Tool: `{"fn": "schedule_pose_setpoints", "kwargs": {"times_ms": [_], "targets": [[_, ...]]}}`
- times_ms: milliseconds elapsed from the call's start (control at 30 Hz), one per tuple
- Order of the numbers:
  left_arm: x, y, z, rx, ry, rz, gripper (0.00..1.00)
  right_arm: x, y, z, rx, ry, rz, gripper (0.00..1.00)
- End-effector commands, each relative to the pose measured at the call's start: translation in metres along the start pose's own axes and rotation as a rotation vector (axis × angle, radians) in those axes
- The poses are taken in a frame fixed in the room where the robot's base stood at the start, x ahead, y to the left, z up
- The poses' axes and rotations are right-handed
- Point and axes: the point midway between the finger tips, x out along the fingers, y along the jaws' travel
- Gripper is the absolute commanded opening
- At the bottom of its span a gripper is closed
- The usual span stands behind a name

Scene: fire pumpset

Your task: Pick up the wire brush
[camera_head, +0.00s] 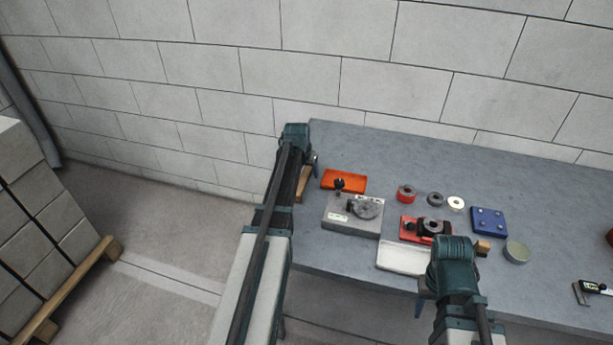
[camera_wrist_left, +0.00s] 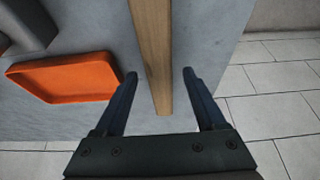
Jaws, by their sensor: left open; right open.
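The wire brush shows as a long wooden handle (camera_wrist_left: 153,50) in the left wrist view; its bristles are not visible there. In the head view a short stretch of the wood (camera_head: 304,186) shows beside my left arm, near the left edge of the table. My left gripper (camera_wrist_left: 160,75) is open, with one finger on each side of the handle and gaps on both sides. In the head view the left gripper (camera_head: 314,165) is mostly hidden by its arm. My right gripper (camera_head: 424,290) is open at the table's front edge, partly hidden by its wrist.
On the grey table (camera_head: 400,150), an orange tray (camera_head: 343,180) lies right of the brush. A grey block with a round part (camera_head: 352,215), a white tray (camera_head: 402,258), a blue plate (camera_head: 489,221) and a caliper (camera_head: 590,289) lie further right. The back strip is clear.

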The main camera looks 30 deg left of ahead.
Motion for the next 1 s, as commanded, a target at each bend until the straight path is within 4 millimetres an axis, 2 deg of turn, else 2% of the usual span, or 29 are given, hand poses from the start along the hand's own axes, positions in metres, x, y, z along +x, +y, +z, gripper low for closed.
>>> {"fn": "schedule_pose_setpoints", "kwargs": {"times_ms": [233, 633, 1000], "targets": [[0.0, -0.0001, 0.0, 0.0, 0.0, 0.0, 0.71, 0.0001, 0.0, 0.0, 0.0, 0.0, 0.0, 0.5], [0.0001, 0.0, 0.0, 0.0, 0.0, 0.0, 0.0, 0.0001, 0.0, 0.0, 0.0, 0.0, 0.0, 0.5], [-0.0005, 0.0, -0.0002, 0.0, 0.0, 0.0, 0.0, -0.0005, 0.0001, 0.0, 0.0, 0.0, 0.0, 0.5]]}}
